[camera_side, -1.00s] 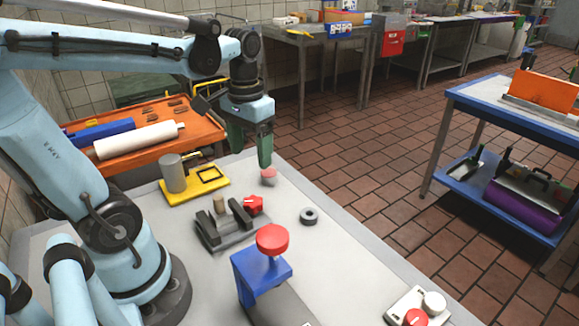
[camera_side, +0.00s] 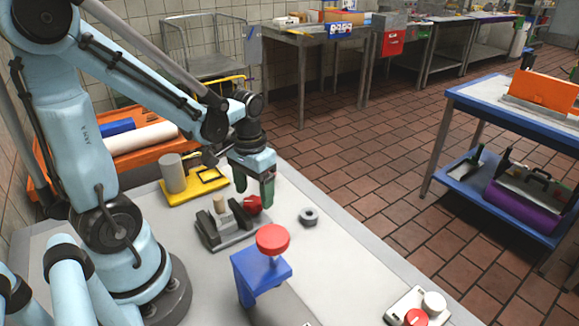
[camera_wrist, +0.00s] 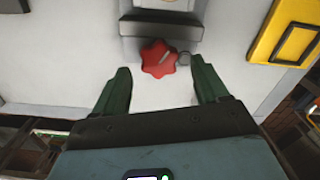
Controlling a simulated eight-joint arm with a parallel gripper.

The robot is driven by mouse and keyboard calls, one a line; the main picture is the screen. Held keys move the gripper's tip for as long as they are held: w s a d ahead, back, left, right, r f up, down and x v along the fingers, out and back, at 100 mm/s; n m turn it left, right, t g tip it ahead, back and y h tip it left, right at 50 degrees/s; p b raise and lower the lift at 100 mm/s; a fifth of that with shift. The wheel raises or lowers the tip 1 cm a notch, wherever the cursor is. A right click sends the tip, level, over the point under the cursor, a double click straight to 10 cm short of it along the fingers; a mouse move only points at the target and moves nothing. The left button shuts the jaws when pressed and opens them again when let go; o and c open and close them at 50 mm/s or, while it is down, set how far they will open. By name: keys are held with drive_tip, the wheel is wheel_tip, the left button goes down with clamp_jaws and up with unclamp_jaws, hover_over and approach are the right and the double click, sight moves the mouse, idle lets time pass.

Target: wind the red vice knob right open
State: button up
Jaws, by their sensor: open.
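The red vice knob (camera_side: 252,204) is a star-shaped knob on the right end of the dark grey vice (camera_side: 225,232). In the side view it is partly hidden behind my gripper (camera_side: 255,190). In the wrist view the knob (camera_wrist: 159,59) shows whole, with a pale line on its face, in front of the vice body (camera_wrist: 160,22). My gripper (camera_wrist: 160,85) is open, its green fingers apart to the left and right of the knob. I see no contact between them. A tan cylinder (camera_side: 219,203) stands between the vice jaws.
A yellow tray (camera_side: 200,197) with a grey cylinder (camera_side: 172,173) lies behind the vice. A blue stand with a red round top (camera_side: 272,239) is in front. A grey ring (camera_side: 308,216) lies to the right. Bare table lies around the ring.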

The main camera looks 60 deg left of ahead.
sight(254, 199)
drive_tip(key=shift+f, duration=0.8)
drive_tip(key=c, duration=1.1)
drive_tip(key=shift+o, duration=0.2)
drive_tip(key=shift+n, duration=0.8)
drive_tip(key=o, duration=1.1)
drive_tip(key=shift+c, duration=0.2)
drive_tip(key=shift+r, duration=0.1)
wheel_tip(254, 199, up, 12)
